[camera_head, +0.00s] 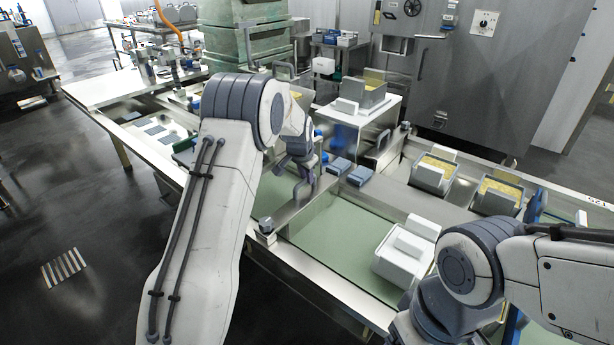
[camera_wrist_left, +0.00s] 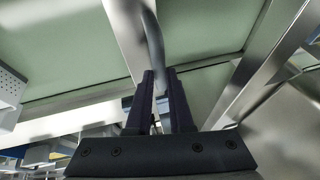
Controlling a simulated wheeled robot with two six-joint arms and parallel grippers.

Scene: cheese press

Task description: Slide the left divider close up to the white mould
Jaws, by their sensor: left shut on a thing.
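The left divider (camera_head: 290,213) is a shiny metal plate standing across the green-floored trough. It also shows in the left wrist view (camera_wrist_left: 126,32), with a grey loop handle (camera_wrist_left: 153,45) on top. My left gripper (camera_head: 305,186) is over the divider; in the wrist view its dark fingers (camera_wrist_left: 158,92) are shut on the handle. The white mould (camera_head: 398,262), with a white block on top, stands in the trough to the right. Green floor shows between it and the divider. A pale perforated box (camera_wrist_left: 9,92) is cut off at the wrist view's left edge. My right gripper is out of view.
Blue-grey blocks (camera_head: 360,176) lie on the ledge behind the trough. Moulds with yellow contents (camera_head: 432,173) stand at the back right. My right arm is close to the white mould's right side. The trough's metal front rim (camera_head: 310,277) runs along the near side.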

